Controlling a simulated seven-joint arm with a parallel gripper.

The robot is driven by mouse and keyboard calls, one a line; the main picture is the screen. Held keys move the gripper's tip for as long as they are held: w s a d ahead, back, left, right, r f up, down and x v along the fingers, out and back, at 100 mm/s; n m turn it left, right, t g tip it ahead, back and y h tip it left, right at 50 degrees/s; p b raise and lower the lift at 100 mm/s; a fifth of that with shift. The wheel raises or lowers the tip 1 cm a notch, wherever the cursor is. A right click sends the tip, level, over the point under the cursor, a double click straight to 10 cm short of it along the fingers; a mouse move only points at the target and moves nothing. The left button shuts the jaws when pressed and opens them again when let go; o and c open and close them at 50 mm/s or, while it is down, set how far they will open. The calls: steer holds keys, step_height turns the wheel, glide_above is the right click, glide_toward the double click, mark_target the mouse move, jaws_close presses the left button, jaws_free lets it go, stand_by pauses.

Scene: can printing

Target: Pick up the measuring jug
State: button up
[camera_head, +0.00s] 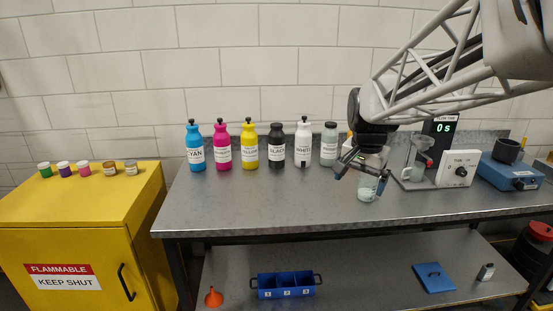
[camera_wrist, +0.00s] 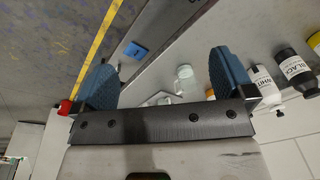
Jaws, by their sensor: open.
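The measuring jug (camera_head: 368,187) is a clear container with pale greenish markings or contents, standing upright on the metal bench near its front right. My gripper (camera_head: 360,165) is above and slightly left of it in the head view, covering its upper part. In the wrist view, a small clear container that looks like the jug (camera_wrist: 184,73) shows between the two blue-padded fingers of my gripper (camera_wrist: 160,72). The fingers are spread wide with nothing held between them, and the jug appears some distance beyond them.
Several labelled bottles (camera_head: 248,147) line the back of the bench. A stand with a timer box (camera_head: 458,169) and a blue device (camera_head: 507,172) stand right of the jug. The bench's left front is clear. A blue divided tray (camera_head: 286,293) sits on the lower shelf.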

steer(key=w+d+f+m, duration=0.2)
steer(key=w+d+m, duration=0.15)
steer(key=w, duration=0.55)
steer(key=w+d+f+m, duration=0.25)
steer(key=w+d, duration=0.25)
steer(key=w, duration=0.4)
steer(key=m+g, duration=0.2)
steer(key=m, duration=0.2)
glide_toward(369, 176)
steer(key=f, duration=0.3)
steer(key=s+f, duration=0.1)
steer(key=f, duration=0.1)
steer(key=shift+a+f, duration=0.1)
steer(key=shift+a, duration=0.1)
steer(key=shift+w+d+f+m, duration=0.3)
steer(key=shift+w, duration=0.1)
steer(key=shift+f, duration=1.3)
steer(key=shift+f, duration=2.6)
